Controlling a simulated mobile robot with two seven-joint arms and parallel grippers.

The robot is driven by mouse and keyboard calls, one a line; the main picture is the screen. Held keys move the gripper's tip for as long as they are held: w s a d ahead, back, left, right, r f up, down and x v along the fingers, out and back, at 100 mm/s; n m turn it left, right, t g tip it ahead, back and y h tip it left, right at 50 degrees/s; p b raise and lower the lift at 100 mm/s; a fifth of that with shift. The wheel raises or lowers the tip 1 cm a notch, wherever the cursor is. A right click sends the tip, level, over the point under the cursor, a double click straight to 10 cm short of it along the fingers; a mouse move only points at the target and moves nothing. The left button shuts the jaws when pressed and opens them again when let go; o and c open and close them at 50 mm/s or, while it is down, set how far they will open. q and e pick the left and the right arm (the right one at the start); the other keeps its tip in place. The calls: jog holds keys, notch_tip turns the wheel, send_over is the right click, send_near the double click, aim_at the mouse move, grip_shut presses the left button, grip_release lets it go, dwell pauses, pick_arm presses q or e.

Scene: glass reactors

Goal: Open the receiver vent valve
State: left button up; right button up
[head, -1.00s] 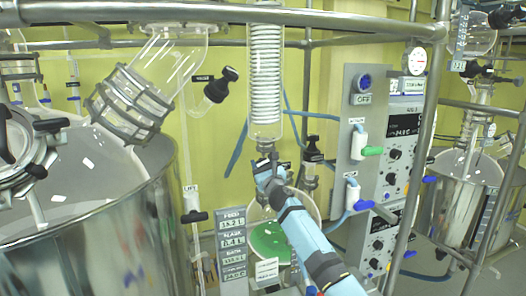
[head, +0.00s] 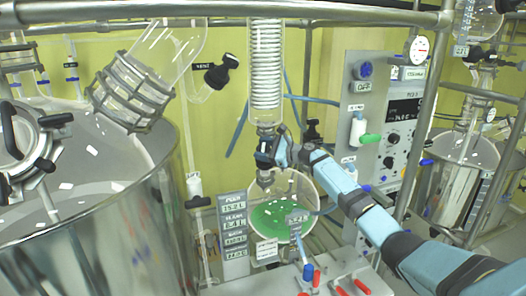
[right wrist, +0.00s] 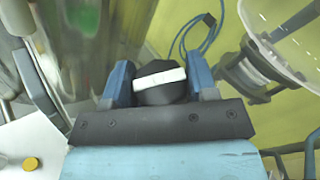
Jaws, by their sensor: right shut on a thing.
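My right gripper (head: 266,150) is at the valve under the coiled glass condenser (head: 266,75), above the receiver. In the right wrist view my gripper (right wrist: 160,88) is shut on a black valve knob (right wrist: 155,92) with a white bar across it, one blue finger on each side. The receiver (head: 310,190) is a round glass vessel with green liquid, below the gripper. I cannot tell from the frames whether the held knob is the vent valve. My left gripper is not in view.
A large steel-jacketed reactor (head: 110,230) fills the left. A grey control panel (head: 375,90) stands right of the gripper. A steel rail (head: 220,12) crosses above. Red and blue handles (head: 316,276) are at the lower front.

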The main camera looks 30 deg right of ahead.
jog(key=shift+n+g+y, duration=0.5)
jog(key=shift+n+g, duration=0.4)
jog(key=shift+g, duration=0.1)
jog(key=shift+r+n+g+y+b, duration=0.1)
jog(key=shift+n+g+y+b, duration=0.35)
jog(key=shift+n+g, duration=0.55)
jog(key=n+g, duration=0.1)
jog(key=g, duration=0.2)
jog(key=shift+n+b, duration=0.3)
jog(key=shift+a+n+g+b, duration=0.1)
jog(key=shift+n+g+b, duration=0.45)
jog(key=shift+n+g, duration=0.85)
jog(key=shift+s+f+m+g, duration=0.1)
jog(key=shift+f+m+g, duration=0.15)
jog(key=shift+g, duration=0.35)
jog(key=o, duration=0.9)
jog(key=shift+r, duration=0.1)
jog(key=shift+m, duration=0.25)
